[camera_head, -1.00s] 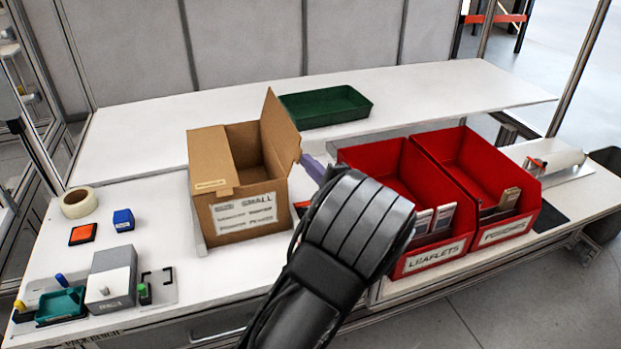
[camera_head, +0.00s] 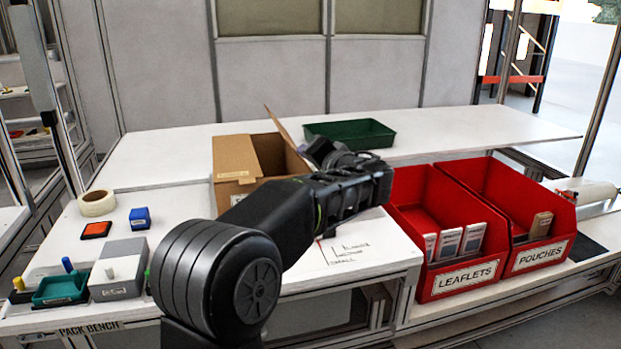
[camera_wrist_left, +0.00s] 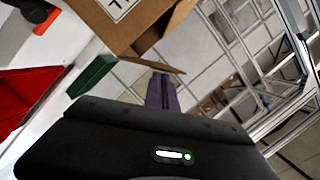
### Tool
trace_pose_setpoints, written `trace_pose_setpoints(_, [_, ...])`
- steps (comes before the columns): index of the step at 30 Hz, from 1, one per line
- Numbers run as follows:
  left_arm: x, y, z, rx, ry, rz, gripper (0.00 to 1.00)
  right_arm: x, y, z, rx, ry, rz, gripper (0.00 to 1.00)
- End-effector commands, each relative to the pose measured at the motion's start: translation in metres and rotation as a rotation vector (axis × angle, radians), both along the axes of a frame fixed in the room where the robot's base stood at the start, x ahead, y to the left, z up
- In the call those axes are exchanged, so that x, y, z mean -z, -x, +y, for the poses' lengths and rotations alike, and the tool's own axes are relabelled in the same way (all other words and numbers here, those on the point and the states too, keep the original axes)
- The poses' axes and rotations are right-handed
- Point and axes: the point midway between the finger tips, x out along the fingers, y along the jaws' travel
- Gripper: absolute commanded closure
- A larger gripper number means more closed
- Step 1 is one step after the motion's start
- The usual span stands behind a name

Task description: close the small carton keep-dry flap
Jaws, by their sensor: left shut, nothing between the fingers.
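The small carton (camera_head: 232,188) is a brown cardboard box on the bench, partly hidden by my left arm. Its left flap (camera_head: 236,158) lies flat over part of the opening. Its right flap (camera_head: 287,128) stands up, tilted, and the opening shows between them. The carton (camera_wrist_left: 112,22) also shows at the top of the left wrist view, with a flap (camera_wrist_left: 152,65) sticking out. My left gripper (camera_head: 318,148) is at the outer right side of the raised flap. Its purple fingers (camera_wrist_left: 161,92) are shut and empty, close to the flap; contact is unclear. My right gripper is out of view.
Red bins of leaflets (camera_head: 437,215) and pouches (camera_head: 512,190) stand at right. A green tray (camera_head: 350,134) is behind the carton. A tape roll (camera_head: 97,204), a blue block (camera_head: 140,217) and a grey box (camera_head: 118,268) are at left.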

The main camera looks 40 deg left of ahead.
Motion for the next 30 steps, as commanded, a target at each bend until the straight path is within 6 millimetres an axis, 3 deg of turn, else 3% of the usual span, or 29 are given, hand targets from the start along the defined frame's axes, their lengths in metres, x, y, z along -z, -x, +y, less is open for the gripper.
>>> trace_pose_setpoints(1, [0.014,0.002,0.002,-0.001,0.027,-0.043,1.00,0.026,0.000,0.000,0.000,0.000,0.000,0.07])
trace_pose_setpoints(15, [0.031,0.024,0.017,-0.001,0.283,-0.407,1.00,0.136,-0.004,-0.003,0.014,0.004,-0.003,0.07])
trace_pose_setpoints(24, [0.044,0.033,0.024,0.000,0.435,-0.623,1.00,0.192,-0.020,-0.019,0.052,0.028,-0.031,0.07])
trace_pose_setpoints(30, [0.049,0.036,0.026,0.000,0.508,-0.725,1.00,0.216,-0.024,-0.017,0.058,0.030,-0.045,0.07])
